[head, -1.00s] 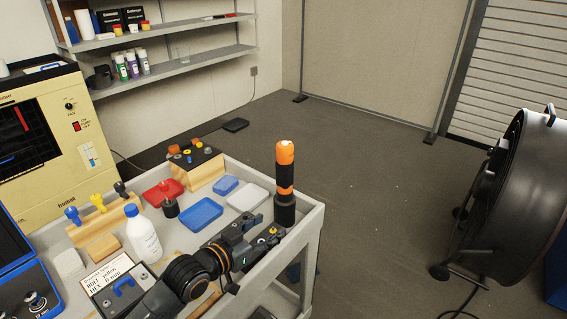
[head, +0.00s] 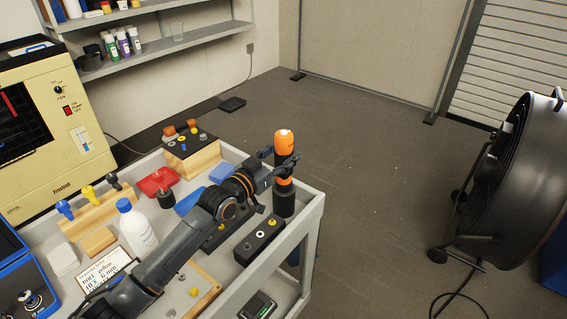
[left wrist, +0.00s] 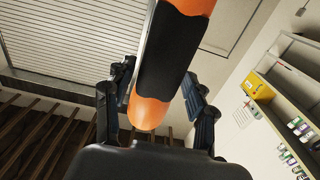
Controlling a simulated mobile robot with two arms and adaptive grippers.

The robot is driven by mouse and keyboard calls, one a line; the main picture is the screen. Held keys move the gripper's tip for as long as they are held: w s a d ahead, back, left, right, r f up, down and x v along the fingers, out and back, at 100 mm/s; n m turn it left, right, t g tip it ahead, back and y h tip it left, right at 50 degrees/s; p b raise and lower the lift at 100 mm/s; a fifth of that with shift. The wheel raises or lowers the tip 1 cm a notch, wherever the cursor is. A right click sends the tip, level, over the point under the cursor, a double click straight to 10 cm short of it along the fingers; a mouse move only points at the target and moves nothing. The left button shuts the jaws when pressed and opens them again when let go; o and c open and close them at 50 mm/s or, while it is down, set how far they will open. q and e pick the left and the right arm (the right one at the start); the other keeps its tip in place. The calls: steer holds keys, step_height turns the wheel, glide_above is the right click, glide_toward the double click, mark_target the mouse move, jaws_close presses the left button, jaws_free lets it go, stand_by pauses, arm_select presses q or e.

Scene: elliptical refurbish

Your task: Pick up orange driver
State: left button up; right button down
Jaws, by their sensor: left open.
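The orange driver (head: 284,144), orange and black, stands upright in a black holder (head: 284,200) at the cart's far right corner. My left gripper (head: 286,160) is open at the driver's upper part, its fingers at the height of the dark band. In the left wrist view the driver (left wrist: 172,48) runs between the two spread fingers of the left gripper (left wrist: 157,80), with an orange end towards the palm. I cannot tell whether either finger touches it. My right gripper is not in view.
My left arm crosses the grey cart (head: 312,205) above a black block (head: 258,240). A red tray (head: 158,180), a white bottle (head: 137,230) and a wooden block (head: 192,158) stand to the left. A large fan (head: 510,190) stands right; floor between is clear.

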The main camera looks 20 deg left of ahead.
arm_select(q)
steer(key=x, duration=0.4)
steer(key=shift+w+d+p, duration=0.15)
steer(key=shift+d+p, duration=0.05)
steer(key=shift+p, duration=0.1)
jaws_close()
steer(key=shift+f, duration=0.1)
stand_by(0.5)
